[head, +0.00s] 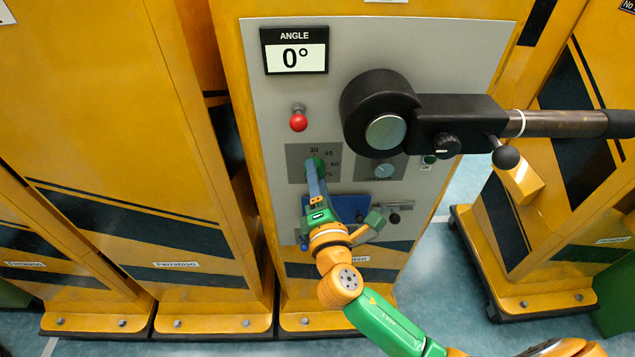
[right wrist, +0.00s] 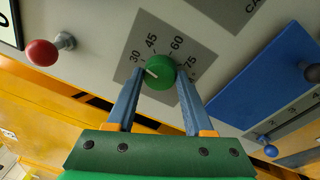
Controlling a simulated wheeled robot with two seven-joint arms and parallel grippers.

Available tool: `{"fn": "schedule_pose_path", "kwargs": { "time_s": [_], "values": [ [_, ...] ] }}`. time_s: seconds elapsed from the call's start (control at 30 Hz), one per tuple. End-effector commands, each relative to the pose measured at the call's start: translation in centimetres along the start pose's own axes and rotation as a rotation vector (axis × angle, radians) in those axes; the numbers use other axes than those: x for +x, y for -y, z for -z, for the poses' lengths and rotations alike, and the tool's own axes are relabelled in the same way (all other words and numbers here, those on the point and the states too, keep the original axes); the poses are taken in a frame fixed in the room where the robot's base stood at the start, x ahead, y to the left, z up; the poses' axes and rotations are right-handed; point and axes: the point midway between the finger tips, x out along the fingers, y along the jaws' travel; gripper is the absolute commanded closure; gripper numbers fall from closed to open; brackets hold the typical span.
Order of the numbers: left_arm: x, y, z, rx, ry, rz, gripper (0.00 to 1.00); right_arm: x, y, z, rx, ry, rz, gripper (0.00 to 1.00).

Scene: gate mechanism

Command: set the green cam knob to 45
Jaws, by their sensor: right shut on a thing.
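The green cam knob (right wrist: 159,73) sits on a grey dial plate (right wrist: 200,58) marked 30, 45, 60 and 75. Its white pointer line points to the upper left in the right wrist view, toward the 30 side of the scale. My right gripper (right wrist: 160,76) is shut on the knob, one blue finger on each side. In the head view my right gripper (head: 313,166) reaches up to the dial and mostly hides the knob (head: 320,163). My left gripper is not in view.
An ANGLE display (head: 295,51) reads 0°. A red ball knob (head: 298,122) is left above the dial. A large black lever mechanism (head: 385,105) with a long handle (head: 565,124) juts out at the right.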

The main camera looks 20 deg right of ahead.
Motion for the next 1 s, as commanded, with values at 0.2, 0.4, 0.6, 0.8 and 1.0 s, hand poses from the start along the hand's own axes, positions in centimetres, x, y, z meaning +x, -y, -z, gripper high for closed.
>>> {"fn": "schedule_pose_path", "kwargs": {
  "time_s": [0.2,0.4,0.6,0.8,1.0],
  "values": [
    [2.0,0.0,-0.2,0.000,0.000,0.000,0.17,0.0,0.5,0.2,0.185,0.011,-0.017,1.00],
    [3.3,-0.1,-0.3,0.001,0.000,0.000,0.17,0.0,0.5,0.2,0.344,0.022,-0.032,1.00],
    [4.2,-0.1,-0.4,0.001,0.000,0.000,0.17,0.0,0.3,0.2,0.467,0.030,-0.045,1.00],
    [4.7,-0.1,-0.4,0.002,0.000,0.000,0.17,0.0,0.2,0.2,0.548,0.034,-0.053,1.00],
    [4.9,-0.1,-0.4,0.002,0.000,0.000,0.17,0.0,0.1,0.2,0.584,0.036,-0.058,1.00]
  ]
}}
